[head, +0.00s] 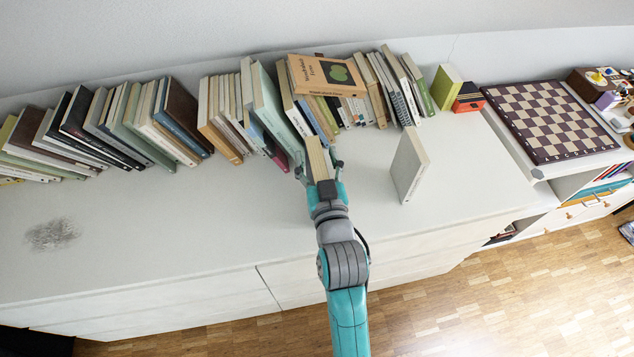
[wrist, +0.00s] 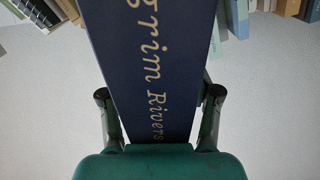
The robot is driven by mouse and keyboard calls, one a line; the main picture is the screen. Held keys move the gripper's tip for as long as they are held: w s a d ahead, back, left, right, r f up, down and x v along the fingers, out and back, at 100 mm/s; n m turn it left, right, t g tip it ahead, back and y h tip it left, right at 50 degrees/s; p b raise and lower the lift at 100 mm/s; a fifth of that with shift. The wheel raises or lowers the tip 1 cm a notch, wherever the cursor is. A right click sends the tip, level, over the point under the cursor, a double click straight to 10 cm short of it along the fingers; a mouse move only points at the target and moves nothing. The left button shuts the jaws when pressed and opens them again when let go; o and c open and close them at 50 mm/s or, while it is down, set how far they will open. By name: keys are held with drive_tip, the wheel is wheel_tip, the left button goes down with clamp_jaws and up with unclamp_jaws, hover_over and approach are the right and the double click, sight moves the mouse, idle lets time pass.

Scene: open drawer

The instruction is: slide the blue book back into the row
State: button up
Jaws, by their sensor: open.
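The blue book (wrist: 155,60) shows a dark navy spine with pale lettering, "Grim Rivers", filling the middle of the wrist view. In the head view its cream page edge (head: 318,158) shows between my fingers, jutting out in front of the row of books (head: 268,108). My gripper (head: 319,169) is open, with one finger on each side of the book's near end. In the wrist view my fingers (wrist: 158,95) stand close beside the spine; I cannot tell whether they touch it. The slot behind the book is partly hidden.
A grey-white book (head: 408,168) stands alone to the right of my gripper. A tan book (head: 325,76) lies flat on top of the row. A chessboard (head: 552,120) lies at the right.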

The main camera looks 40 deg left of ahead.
clamp_jaws()
drive_tip(key=shift+r, duration=0.15)
